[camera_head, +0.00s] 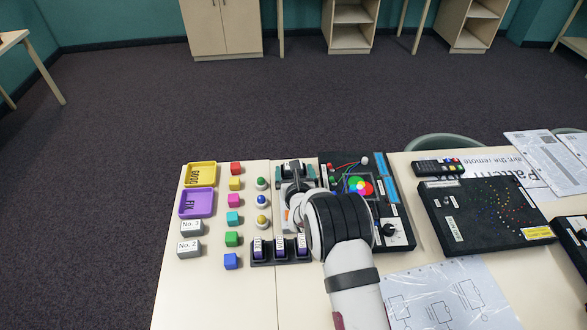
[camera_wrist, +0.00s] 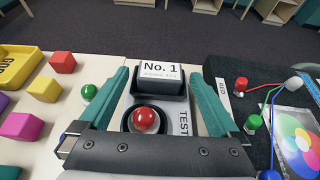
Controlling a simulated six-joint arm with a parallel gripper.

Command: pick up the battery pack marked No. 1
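The battery pack marked No. 1 (camera_wrist: 161,82) is a dark block with a white label on top, sitting in a dark holder at the far end of a unit marked TEST (camera_wrist: 183,122). A red dome (camera_wrist: 146,120) is on the near part of this unit. My gripper (camera_wrist: 160,74) is open, with one teal finger on each side of the pack and a gap on both sides. I cannot tell how far its tips are above the pack. In the head view my gripper (camera_head: 295,174) and wrist largely hide the pack.
Grey packs marked No. 3 (camera_head: 191,229) and No. 2 (camera_head: 189,248) stand at the table's left, below yellow (camera_head: 213,168) and purple (camera_head: 211,203) trays. Coloured cubes, balls and a rack of purple-labelled items (camera_head: 281,249) are nearby. A wired black board (camera_head: 395,205) lies close on the right.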

